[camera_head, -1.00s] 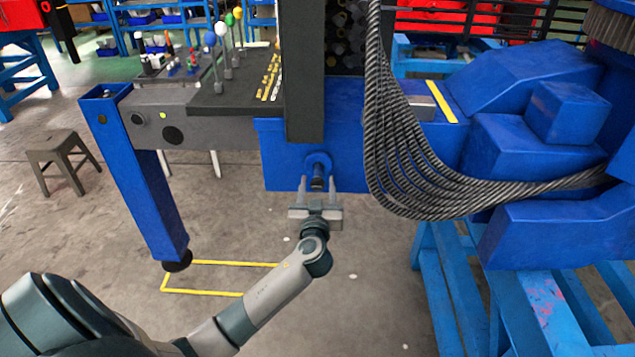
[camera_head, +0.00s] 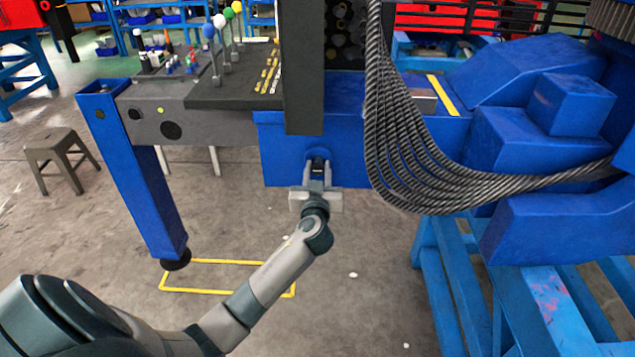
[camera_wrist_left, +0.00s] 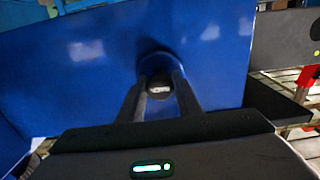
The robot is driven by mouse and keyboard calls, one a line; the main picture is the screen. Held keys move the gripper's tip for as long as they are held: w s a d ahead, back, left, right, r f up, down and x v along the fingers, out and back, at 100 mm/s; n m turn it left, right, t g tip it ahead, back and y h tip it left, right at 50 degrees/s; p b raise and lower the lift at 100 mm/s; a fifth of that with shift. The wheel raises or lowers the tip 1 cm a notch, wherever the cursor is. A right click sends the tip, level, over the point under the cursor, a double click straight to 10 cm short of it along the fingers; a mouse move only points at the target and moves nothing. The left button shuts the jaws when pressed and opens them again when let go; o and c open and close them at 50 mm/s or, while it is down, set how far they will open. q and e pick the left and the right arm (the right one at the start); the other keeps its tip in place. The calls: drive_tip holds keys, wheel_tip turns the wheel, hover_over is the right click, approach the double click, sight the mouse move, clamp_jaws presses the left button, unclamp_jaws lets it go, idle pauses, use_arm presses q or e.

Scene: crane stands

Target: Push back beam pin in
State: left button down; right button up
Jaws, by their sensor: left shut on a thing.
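The beam pin (camera_wrist_left: 160,90) is a dark, round-ended piece set in a blue round boss on the blue beam (camera_head: 280,165). In the head view the pin (camera_head: 318,168) is mostly hidden by the fingers. My left gripper (camera_head: 317,172) reaches up to the beam from below and is shut on the pin, one finger on each side. In the left wrist view the left gripper's fingers (camera_wrist_left: 160,88) lie along the pin's sides, close to the boss. How deep the pin sits cannot be told. My right gripper is not in view.
A bundle of thick cables (camera_head: 400,165) hangs just right of the gripper. A dark post (camera_head: 304,70) stands above the beam. A blue leg (camera_head: 140,180) stands at the left, a blue stand (camera_head: 450,290) at the right. The floor below the gripper is open.

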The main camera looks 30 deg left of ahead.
use_arm(q)
drive_tip(key=shift+w+a, duration=0.2)
drive_tip(key=shift+w, duration=0.1)
drive_tip(key=shift+r, duration=0.2)
drive_tip(key=c, duration=1.4)
unclamp_jaws()
drive_tip(key=shift+o, duration=0.5)
drive_tip(key=shift+w+f, duration=0.1)
drive_tip(key=shift+f, duration=0.05)
